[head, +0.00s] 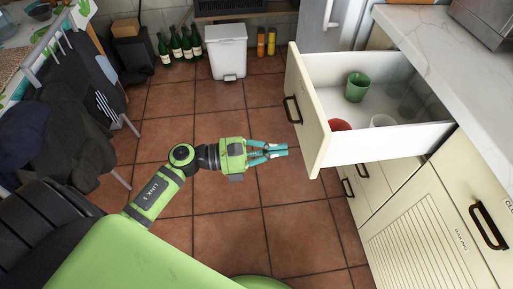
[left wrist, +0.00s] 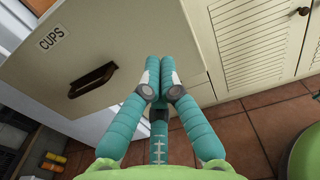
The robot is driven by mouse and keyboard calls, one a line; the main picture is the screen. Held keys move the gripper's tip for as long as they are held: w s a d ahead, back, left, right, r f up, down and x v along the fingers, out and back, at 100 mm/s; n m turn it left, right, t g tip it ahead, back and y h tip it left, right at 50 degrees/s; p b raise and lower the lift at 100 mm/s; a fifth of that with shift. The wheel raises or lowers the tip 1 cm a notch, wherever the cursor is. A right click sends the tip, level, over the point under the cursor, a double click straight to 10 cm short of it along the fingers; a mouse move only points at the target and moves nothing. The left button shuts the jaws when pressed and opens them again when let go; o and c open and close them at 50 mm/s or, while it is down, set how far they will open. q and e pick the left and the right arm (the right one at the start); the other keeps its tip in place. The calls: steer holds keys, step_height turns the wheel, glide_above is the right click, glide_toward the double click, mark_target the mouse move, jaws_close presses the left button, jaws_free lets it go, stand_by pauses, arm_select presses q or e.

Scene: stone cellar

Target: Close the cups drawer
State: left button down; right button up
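The cups drawer (head: 310,118) is pulled far out at the right of the head view. Inside it stand a green cup (head: 357,87), a red cup (head: 340,125), a white cup (head: 383,121) and clear glasses. In the left wrist view, the drawer front (left wrist: 135,40) bears a CUPS label (left wrist: 52,37) and a dark handle (left wrist: 92,79). My left gripper (head: 286,150) is in front of the drawer front, its fingertips close together with nothing visible between them; they also show in the left wrist view (left wrist: 161,62). I cannot tell whether they touch the front. My right gripper is not in view.
A white worktop (head: 450,50) runs above the cabinets at right. A white bin (head: 227,52) and several green bottles (head: 180,46) stand at the back. A chair with dark clothes (head: 60,120) is at left. The tiled floor (head: 220,100) between is clear.

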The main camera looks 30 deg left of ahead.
mark_target(311, 147)
arm_select(q)
steer(key=x, duration=0.4)
steer(key=shift+w+d+p, duration=0.15)
steer(key=shift+d+p, duration=0.05)
steer(key=shift+p, duration=0.2)
steer(key=shift+w+d, duration=0.3)
steer(key=shift+d, duration=0.15)
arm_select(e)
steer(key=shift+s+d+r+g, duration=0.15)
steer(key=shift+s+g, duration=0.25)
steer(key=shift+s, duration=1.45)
